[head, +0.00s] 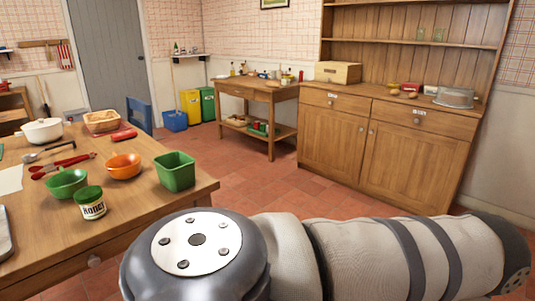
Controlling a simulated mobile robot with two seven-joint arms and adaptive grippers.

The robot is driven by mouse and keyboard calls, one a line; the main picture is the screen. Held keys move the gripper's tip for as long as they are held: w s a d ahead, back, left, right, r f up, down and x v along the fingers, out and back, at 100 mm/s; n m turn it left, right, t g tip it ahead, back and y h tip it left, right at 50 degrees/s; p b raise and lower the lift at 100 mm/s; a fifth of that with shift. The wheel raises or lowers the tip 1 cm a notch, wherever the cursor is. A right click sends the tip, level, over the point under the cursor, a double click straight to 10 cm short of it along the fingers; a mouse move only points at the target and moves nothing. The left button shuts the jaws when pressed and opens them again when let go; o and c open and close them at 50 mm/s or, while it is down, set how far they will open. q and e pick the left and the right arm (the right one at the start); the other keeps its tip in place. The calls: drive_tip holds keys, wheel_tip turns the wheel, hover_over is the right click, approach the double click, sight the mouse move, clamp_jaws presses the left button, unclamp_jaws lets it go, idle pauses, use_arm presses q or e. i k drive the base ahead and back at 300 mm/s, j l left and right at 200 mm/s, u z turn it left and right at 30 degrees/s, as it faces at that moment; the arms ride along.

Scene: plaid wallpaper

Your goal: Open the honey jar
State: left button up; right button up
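The honey jar (92,209) stands upright near the front edge of the wooden table (160,206) at the left. It has a white label reading "Honey" and a green lid (88,193) sitting on top. A large arm link of mine crosses the lower right of the view, apart from the jar. Neither of my grippers shows in the head view.
A green bowl (67,183), an orange bowl (123,166) and a green square container (174,171) stand close around the jar. Red-handled tools (62,165), a white pot (42,131) and a basket (103,121) lie farther back. Red tiled floor (250,180) is open beyond the table.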

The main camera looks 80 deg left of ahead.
sight(95, 211)
drive_tip(key=u, duration=3.8)
